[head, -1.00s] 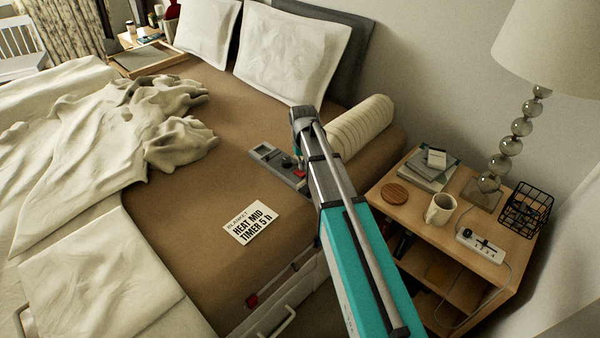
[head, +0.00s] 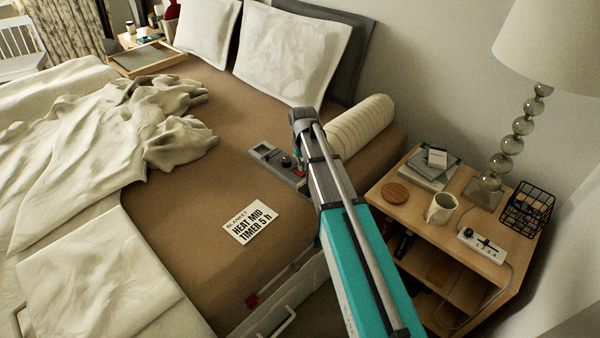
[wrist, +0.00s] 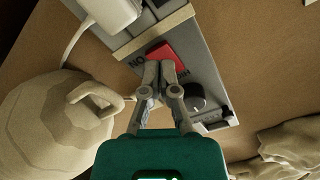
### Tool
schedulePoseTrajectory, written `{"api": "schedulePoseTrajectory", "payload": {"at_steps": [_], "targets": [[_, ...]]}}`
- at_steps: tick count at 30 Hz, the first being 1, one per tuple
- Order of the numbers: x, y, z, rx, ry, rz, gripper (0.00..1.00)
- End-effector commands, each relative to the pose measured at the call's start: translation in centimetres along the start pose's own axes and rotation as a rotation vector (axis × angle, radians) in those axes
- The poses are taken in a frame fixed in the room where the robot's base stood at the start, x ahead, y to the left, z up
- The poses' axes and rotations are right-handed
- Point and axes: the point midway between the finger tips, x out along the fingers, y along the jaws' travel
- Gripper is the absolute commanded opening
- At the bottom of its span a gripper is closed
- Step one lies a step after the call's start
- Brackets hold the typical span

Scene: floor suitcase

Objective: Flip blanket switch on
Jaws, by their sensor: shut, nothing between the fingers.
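The grey blanket control unit (head: 267,154) lies on the brown bed surface, left of the bolster. In the wrist view the control (wrist: 205,68) has a red rocker switch (wrist: 161,53), lettering beside it that is partly covered, and a dark round knob (wrist: 195,89). My gripper (wrist: 160,66) is shut and empty, its fingertips over the lower edge of the red switch. Whether they touch it, and which way the switch is tipped, I cannot tell. In the head view my gripper (head: 299,172) reaches down onto the control's near end and covers most of the switch.
A white card (head: 251,223) reads "BLANKET HEAT MID TIMER 5 h". A cream bolster (head: 362,126) lies close right of my gripper. A crumpled blanket (head: 165,125) lies left. The nightstand (head: 414,208) holds a mug (head: 441,208) and power strip (head: 482,244). Bare bed surrounds the card.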

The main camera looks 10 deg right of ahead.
Motion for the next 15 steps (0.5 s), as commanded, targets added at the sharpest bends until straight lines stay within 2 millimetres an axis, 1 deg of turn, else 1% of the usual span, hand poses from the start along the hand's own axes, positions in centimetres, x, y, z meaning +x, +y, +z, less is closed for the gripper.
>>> {"api": "schedulePoseTrajectory", "payload": {"at_steps": [15], "targets": [[0.61, 0.0, 0.0, 0.0, 0.0, 0.0, 0.0]]}}
